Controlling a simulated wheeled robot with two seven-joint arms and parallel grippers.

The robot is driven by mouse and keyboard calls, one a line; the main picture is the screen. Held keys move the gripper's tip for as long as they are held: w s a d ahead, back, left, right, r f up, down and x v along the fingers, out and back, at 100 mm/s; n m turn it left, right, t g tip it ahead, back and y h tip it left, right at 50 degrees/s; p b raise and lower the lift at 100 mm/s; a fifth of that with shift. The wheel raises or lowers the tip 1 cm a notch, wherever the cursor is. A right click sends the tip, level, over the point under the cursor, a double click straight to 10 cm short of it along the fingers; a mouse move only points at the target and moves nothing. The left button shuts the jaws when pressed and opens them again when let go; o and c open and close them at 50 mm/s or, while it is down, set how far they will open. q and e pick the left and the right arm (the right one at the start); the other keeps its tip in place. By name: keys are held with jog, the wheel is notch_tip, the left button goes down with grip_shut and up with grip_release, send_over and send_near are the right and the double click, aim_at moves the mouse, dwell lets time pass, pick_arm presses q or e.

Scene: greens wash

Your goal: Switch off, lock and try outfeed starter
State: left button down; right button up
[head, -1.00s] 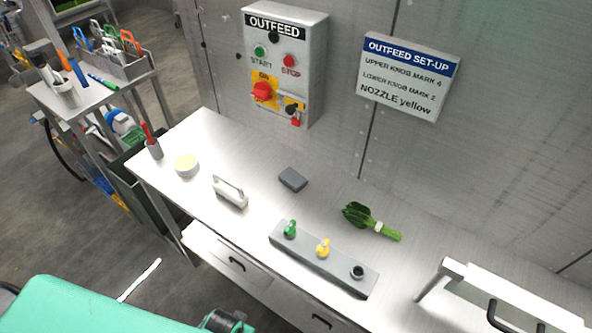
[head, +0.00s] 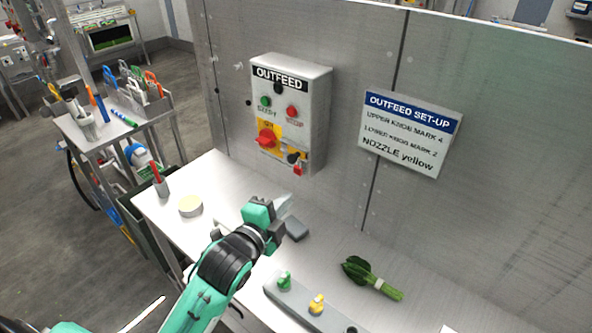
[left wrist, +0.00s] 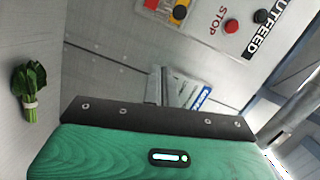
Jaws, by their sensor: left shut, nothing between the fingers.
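The grey OUTFEED starter box (head: 318,105) is on the wall, with a green START button (head: 265,101) and a red STOP button (head: 292,112). Below are a red rotary handle (head: 266,138) on a yellow plate, and a small red item (head: 298,170) under a black knob at lower right. The box shows partly at the top of the left wrist view, with its red STOP button (left wrist: 231,26). My left gripper (head: 284,208) is shut and empty, above the bench, below the box and apart from it. My right gripper is out of view.
On the bench (head: 335,240) are bound greens (head: 372,278), a grey bar with green and yellow knobs (head: 290,300), a round pale dish (head: 190,206) and a red-topped holder (head: 161,183). A set-up sign (head: 408,133) hangs right of the box. A tool trolley stands left.

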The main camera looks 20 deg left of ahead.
aim_at(292, 150)
pick_arm(q)
jog(key=w+a+p, duration=0.1)
jog(key=w+p, duration=0.4)
jog(key=w, duration=0.6)
jog(key=shift+w+a+r+m+t, duration=0.2)
jog(key=shift+w+m+t, duration=0.1)
jog(key=shift+w+m, duration=0.1)
jog(key=shift+w+a, duration=0.25)
jog(key=shift+a, duration=0.45)
jog(key=shift+w+a, duration=0.25)
jog(key=shift+a, duration=0.4)
jog(key=shift+w+a, duration=0.25)
jog(key=shift+a, duration=0.45)
jog(key=shift+r, duration=0.1)
